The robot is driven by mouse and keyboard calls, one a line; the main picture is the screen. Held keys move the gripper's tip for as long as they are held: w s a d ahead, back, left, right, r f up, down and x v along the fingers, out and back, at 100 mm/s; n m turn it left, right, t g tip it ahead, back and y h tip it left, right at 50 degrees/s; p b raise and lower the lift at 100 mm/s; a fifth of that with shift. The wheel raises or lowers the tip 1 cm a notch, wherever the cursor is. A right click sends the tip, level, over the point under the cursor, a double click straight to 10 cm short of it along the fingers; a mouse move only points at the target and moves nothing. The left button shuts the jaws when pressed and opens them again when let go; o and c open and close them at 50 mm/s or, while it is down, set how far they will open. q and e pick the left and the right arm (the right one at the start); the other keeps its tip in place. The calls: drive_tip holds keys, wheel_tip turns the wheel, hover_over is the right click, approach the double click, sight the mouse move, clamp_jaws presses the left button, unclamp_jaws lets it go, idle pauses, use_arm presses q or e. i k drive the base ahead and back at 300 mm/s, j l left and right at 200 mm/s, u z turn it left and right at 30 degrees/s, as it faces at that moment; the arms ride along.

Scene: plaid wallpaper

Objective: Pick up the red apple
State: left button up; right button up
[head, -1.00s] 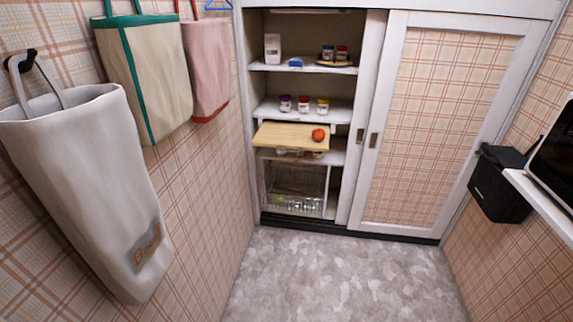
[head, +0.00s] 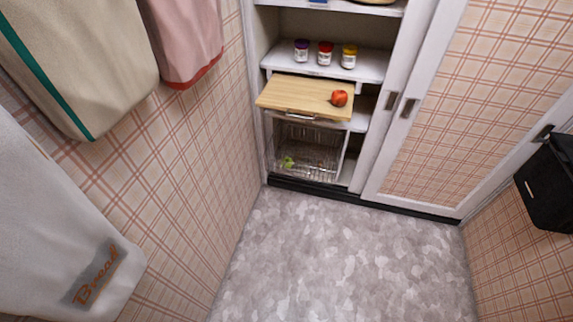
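The red apple (head: 339,98) sits near the right end of a pale wooden board (head: 290,94). The board juts out of the open left part of the cabinet, below a white shelf. Nothing covers the apple from above. Neither of my grippers shows in the head view.
Several small jars (head: 325,53) stand on the white shelf (head: 310,70) above the board. A wire basket (head: 310,150) is below it. A sliding door (head: 455,110) closes the right side. Bags (head: 185,40) hang on the left wall, and a black box (head: 548,185) is at right. The grey floor (head: 320,260) is clear.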

sight(339, 98)
drive_tip(key=i+l+z, duration=0.15)
drive_tip(key=i+l, duration=0.2)
drive_tip(key=i, duration=0.15)
drive_tip(key=i+l+z, duration=0.1)
drive_tip(key=i+l, duration=0.2)
drive_tip(key=i, duration=0.25)
